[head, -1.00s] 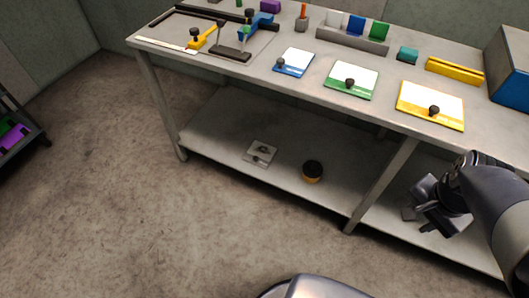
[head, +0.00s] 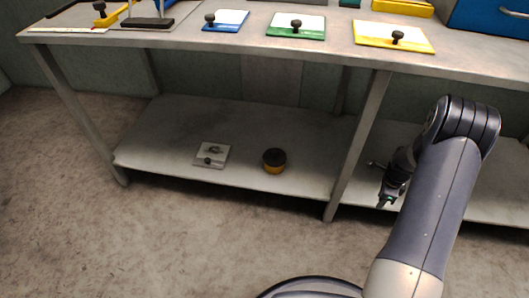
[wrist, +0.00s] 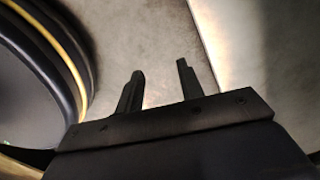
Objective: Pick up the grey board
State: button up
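The grey board (head: 211,155) is a small, light grey square plate with a dark knob and another small dark detail on it. It lies flat on the lower shelf of the workbench, left of the middle in the head view. My gripper (head: 387,190) is well to the right of it, near the shelf's front edge and beyond the bench leg. The wrist view shows my gripper (wrist: 160,69) with its two fingers apart and nothing between them. The grey board does not show in the wrist view.
A black and yellow round thing (head: 274,160) stands on the lower shelf (head: 150,165), right of the board. A bench leg (head: 358,145) stands between board and gripper. Blue (head: 227,20), green (head: 296,25) and yellow (head: 394,37) boards lie on the bench top above.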

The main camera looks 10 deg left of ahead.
aim_at(213, 154)
jog(key=j+u, duration=0.1)
jog(key=j, duration=0.35)
jog(key=i+j, duration=0.15)
jog(key=j, duration=0.3)
jog(key=i+j+u, duration=0.15)
jog(key=j, duration=0.75)
jog(key=i+j+u, duration=0.15)
jog(key=j, duration=0.25)
jog(key=i+j+u, duration=0.1)
jog(key=i+j, duration=0.2)
jog(key=j, duration=0.15)
